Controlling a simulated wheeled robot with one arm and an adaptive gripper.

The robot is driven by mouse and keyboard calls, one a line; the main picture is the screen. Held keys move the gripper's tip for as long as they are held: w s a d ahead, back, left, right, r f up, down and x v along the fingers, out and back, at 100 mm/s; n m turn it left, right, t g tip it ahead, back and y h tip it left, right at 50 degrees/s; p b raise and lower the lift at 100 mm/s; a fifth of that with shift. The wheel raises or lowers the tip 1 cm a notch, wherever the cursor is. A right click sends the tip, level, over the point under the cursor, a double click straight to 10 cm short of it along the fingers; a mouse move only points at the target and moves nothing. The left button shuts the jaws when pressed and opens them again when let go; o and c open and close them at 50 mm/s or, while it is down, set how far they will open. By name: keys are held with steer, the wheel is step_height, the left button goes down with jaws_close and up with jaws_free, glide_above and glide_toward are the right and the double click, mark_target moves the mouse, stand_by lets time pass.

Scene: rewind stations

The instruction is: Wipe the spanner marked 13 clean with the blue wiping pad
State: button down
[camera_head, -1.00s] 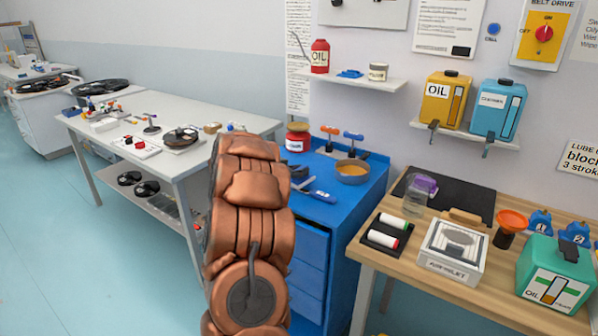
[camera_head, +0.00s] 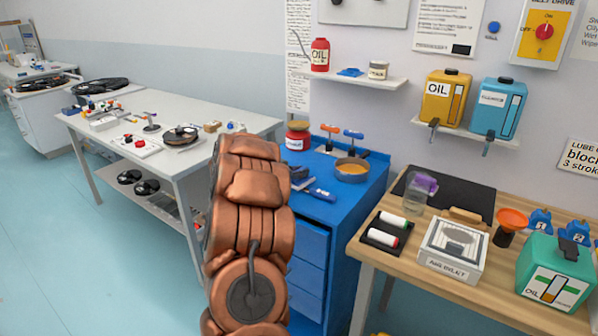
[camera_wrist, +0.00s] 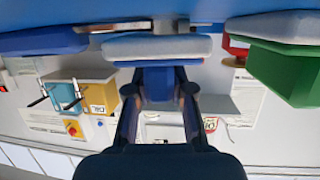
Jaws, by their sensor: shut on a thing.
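In the wrist view, which is upside down, my gripper (camera_wrist: 162,88) is shut on a blue block with a pale grey pad face (camera_wrist: 155,47), the blue wiping pad. Its pale face points toward the blue bench top. A thin grey and brownish piece (camera_wrist: 168,25) shows between pad and bench, mostly hidden; it may be the spanner, but no 13 is readable. In the head view my copper-coloured arm hides the gripper. A blue, labelled, handle-like thing (camera_head: 320,194) lies on the blue bench (camera_head: 330,215); I cannot tell what it is.
In the head view, a round pan (camera_head: 352,170) and a red-lidded jar (camera_head: 298,135) stand on the bench. A wooden table (camera_head: 400,265) is to the right.

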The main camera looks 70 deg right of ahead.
mark_target(292, 184)
steer(key=shift+a, duration=0.1)
steer(key=shift+w+a, duration=0.2)
steer(key=shift+a, duration=0.7)
steer(key=shift+p+v, duration=0.5)
steer(key=shift+v, duration=0.45)
steer(key=shift+p+x, duration=0.55)
steer(key=shift+x, duration=0.45)
steer(key=shift+s+d+p, duration=0.25)
steer(key=shift+d+p, duration=0.5)
steer(key=shift+d, duration=0.2)
steer(key=shift+w+a+f, duration=0.1)
steer(key=shift+w+a, duration=0.05)
steer(key=shift+a, duration=0.35)
steer(key=shift+w+a+f, duration=0.1)
steer(key=shift+a, duration=0.45)
steer(key=shift+w+a, duration=0.2)
steer(key=shift+a, duration=0.75)
steer(key=shift+d+r+p, duration=0.1)
steer(key=shift+r+p, duration=0.05)
steer(key=shift+p, duration=0.2)
